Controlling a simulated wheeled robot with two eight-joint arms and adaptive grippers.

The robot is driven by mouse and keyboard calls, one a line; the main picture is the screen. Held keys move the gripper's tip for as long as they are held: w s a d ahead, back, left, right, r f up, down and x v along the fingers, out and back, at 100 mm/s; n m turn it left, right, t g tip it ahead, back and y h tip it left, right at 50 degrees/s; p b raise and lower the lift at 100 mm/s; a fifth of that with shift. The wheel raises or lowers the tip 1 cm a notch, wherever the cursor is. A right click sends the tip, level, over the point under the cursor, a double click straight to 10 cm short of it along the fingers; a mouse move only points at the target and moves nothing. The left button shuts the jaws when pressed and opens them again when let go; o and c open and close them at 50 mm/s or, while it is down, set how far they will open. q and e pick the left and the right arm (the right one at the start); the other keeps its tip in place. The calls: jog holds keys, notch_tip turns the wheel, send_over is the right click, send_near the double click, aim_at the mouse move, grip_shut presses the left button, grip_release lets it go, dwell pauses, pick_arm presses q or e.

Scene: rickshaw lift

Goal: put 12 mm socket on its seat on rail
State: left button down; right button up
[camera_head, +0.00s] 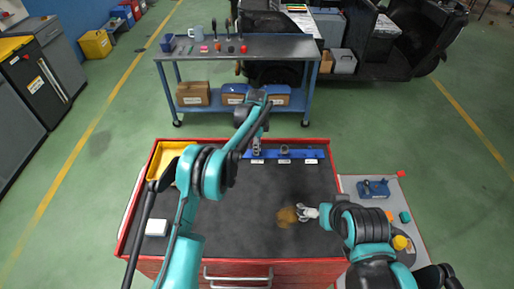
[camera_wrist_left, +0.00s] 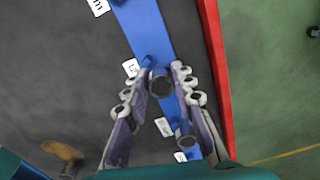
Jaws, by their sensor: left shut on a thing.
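The blue rail (camera_head: 300,154) lies along the back of the dark mat on the red tool cabinet. My left gripper (camera_head: 257,146) reaches down at the rail's left part. In the left wrist view its fingers (camera_wrist_left: 161,72) are shut on a dark socket (camera_wrist_left: 161,86), held over or at the rail (camera_wrist_left: 143,28); I cannot tell whether it is seated. Another socket (camera_wrist_left: 185,136) stands on the rail, also visible in the head view (camera_head: 284,149). Small white labels (camera_wrist_left: 132,68) run beside the rail; their sizes are hard to read.
A yellow bin (camera_head: 172,158) and a white box (camera_head: 157,228) are at the left. A red rim (camera_wrist_left: 217,75) runs close beside the rail. The mat's middle is largely clear.

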pick_arm(q)
jog(key=shift+s+d+f+b, duration=0.1)
jog(key=shift+s+f+b, duration=0.15)
jog(key=shift+f, duration=0.2)
jog(key=shift+s+d+f+b, duration=0.1)
jog(key=shift+f+b, duration=0.1)
jog(key=shift+f, duration=0.2)
pick_arm(e)
jog(key=shift+s+f, duration=0.25)
jog(key=shift+f, duration=0.2)
pick_arm(q)
jog(key=c, duration=1.5)
grip_release()
jog(key=o, duration=0.3)
jog(key=shift+a+f, duration=0.1)
jog(key=shift+o, duration=0.2)
jog(key=shift+w+f, duration=0.35)
jog(key=shift+w, duration=0.25)
jog(key=shift+s+r, duration=0.25)
jog(key=shift+r, duration=0.1)
jog(key=o, duration=0.6)
jog(key=shift+w, duration=0.2)
jog(key=shift+a, duration=0.1)
pick_arm(e)
jog(key=shift+w, duration=0.5)
pick_arm(q)
jog(key=shift+r, duration=0.1)
